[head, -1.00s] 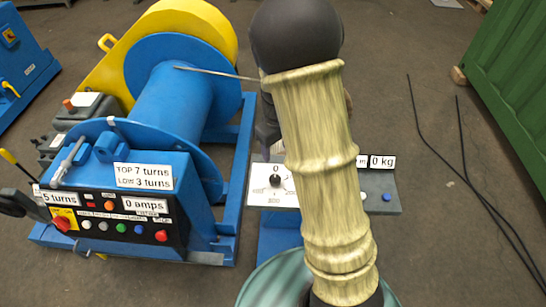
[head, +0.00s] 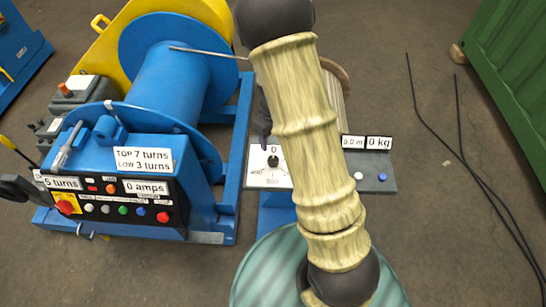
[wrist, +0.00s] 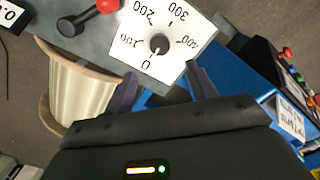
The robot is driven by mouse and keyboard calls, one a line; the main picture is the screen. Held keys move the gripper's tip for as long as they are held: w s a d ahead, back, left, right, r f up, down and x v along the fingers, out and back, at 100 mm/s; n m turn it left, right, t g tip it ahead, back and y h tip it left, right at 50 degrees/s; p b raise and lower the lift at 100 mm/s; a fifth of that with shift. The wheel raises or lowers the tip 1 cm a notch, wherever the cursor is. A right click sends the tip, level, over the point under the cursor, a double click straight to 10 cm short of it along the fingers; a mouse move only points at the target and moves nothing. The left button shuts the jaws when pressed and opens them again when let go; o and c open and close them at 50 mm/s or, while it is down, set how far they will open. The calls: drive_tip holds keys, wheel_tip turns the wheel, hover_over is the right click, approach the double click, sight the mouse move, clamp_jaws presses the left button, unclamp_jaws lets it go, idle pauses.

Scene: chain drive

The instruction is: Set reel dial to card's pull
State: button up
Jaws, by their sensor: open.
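The reel dial is a black knob (wrist: 159,43) on a white plate (wrist: 185,30) marked from 0 to 400. Its pointer appears to face 0. It also shows in the head view (head: 273,161). The reel (wrist: 78,95) is a pale wound spool with wooden flanges, left of the dial in the wrist view and mostly behind my arm in the head view. My gripper (wrist: 163,88) is open and empty, its fingers apart and just short of the dial plate. No card giving a pull is readable.
Displays read 0.0 m and 0 kg (head: 379,142). The blue winch (head: 170,90) stands left, its panel showing 5 turns and 0 amps. Its sign (head: 144,160) reads TOP 7, LOW 3 turns. Black cables lie right.

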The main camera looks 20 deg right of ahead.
sight(273, 159)
wheel_tip(273, 159, down, 11)
drive_tip(key=shift+f+p, duration=0.2)
drive_tip(key=shift+p, duration=0.2)
drive_tip(key=c, duration=1)
